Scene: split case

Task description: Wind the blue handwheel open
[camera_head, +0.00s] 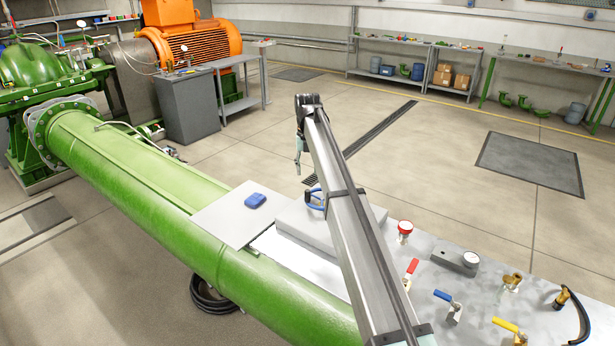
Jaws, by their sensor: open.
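A blue ring-like part (312,192), which looks like the blue handwheel, shows at the left edge of my arm above a grey block on the metal bench. My arm hides most of it, so I cannot tell how far it is turned. My gripper (298,168) hangs fingers-down from the far end of my arm, up and to the left of the blue part in the picture. It is open, looks empty and appears apart from the wheel.
A blue object (255,201) lies on a grey plate (228,222) over the green pipe (150,175).

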